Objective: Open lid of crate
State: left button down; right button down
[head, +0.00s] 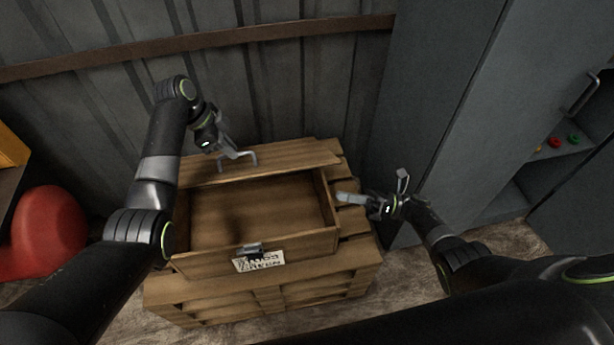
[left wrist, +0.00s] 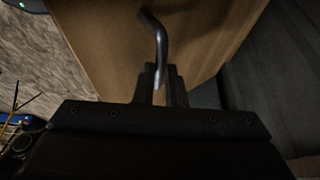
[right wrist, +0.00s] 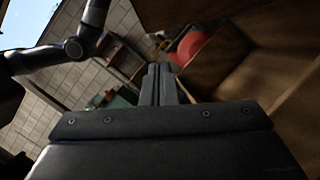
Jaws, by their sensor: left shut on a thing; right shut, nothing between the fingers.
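The wooden crate (head: 325,246) stands open at the top, and its empty inside shows in the head view. Its wooden lid (head: 295,156) is at the back of the opening, against the wall side. A bent metal handle (head: 250,156) is on the lid and also shows in the left wrist view (left wrist: 152,25). My left gripper (head: 226,151) is shut on this handle. My right gripper (head: 346,197) is shut and empty beside the crate's right rim; its closed fingers also show in the right wrist view (right wrist: 159,82).
A grey cabinet (head: 430,100) stands to the right, a corrugated wall behind. A red rounded object (head: 50,230) is at left.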

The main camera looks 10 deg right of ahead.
pick_arm(q)
jog(key=shift+w+a+f, duration=0.2)
jog(key=shift+f, duration=0.05)
pick_arm(e)
jog(key=w+a+r+n+g, duration=0.3)
jog(key=a+r, duration=0.3)
jog(key=a, duration=0.4)
jog(key=shift+r+y, duration=0.3)
jog(key=shift+r, duration=0.1)
